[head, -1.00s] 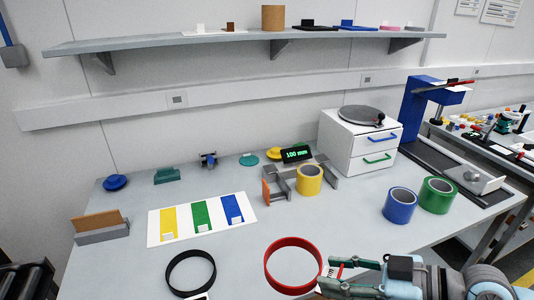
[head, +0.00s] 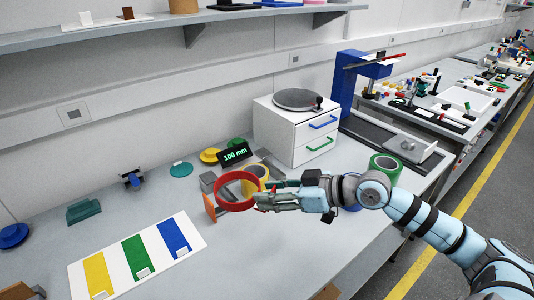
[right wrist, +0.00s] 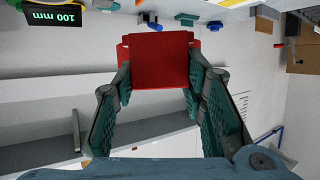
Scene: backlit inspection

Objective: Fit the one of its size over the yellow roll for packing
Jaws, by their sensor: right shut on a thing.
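My right gripper (head: 263,196) is shut on a red ring (head: 238,207), holding it by its right side above the table. The ring also fills the space between the fingers in the right wrist view (right wrist: 160,62). The yellow roll (head: 256,173) shows just behind the ring and partly through it in the head view. Ring and gripper hide the roll's lower part. I cannot tell whether the ring is around the roll or only in front of it. My left gripper is not in view.
Grey blocks (head: 208,182) and an orange plate (head: 210,208) flank the yellow roll. A "100 mm" display (head: 235,153) stands behind. A white drawer unit (head: 285,137) is to the right. A green roll (head: 386,166) and a mostly hidden blue roll (head: 352,207) are by my arm.

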